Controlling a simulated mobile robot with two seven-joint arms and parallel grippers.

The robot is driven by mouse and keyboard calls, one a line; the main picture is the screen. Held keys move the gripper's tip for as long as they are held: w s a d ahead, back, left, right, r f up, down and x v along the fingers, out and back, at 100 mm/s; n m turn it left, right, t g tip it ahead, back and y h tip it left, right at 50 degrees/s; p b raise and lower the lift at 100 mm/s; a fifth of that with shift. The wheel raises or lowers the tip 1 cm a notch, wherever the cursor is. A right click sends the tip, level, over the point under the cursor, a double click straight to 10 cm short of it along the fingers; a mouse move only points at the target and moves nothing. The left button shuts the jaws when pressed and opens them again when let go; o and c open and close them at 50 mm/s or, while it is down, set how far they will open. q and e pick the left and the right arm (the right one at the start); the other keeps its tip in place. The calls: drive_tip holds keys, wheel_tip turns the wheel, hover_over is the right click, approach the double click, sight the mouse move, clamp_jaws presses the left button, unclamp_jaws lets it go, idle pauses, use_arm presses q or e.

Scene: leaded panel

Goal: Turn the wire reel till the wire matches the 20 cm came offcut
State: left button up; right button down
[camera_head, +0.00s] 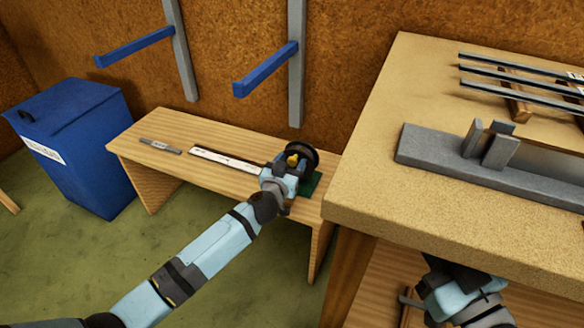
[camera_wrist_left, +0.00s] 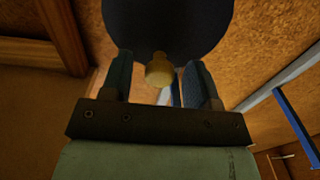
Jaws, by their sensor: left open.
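The wire reel (camera_head: 303,152) is a dark upright disc on a green base (camera_head: 311,184) at the right end of the low wooden bench. Its yellow knob (camera_head: 292,160) faces my left gripper (camera_head: 287,170). In the left wrist view the knob (camera_wrist_left: 159,70) sits between the two open fingers, with a gap visible on each side, and the dark reel (camera_wrist_left: 167,25) is behind it. A short grey strip (camera_head: 160,146), possibly the came offcut, lies on the bench's left part. I cannot make out the wire. My right arm is at the lower right; its fingers are not clear.
A white marked strip (camera_head: 226,159) lies along the low bench (camera_head: 190,175). A blue bin (camera_head: 75,145) stands to the left. The higher table (camera_head: 390,150) at right carries a grey fixture (camera_head: 440,165) and metal strips (camera_head: 520,85). Blue brackets (camera_head: 265,70) jut from the wall.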

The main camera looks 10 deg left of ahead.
use_arm(q)
drive_tip(key=shift+w+d, duration=0.1)
drive_tip(key=shift+w, duration=0.3)
drive_tip(key=shift+c, duration=0.5)
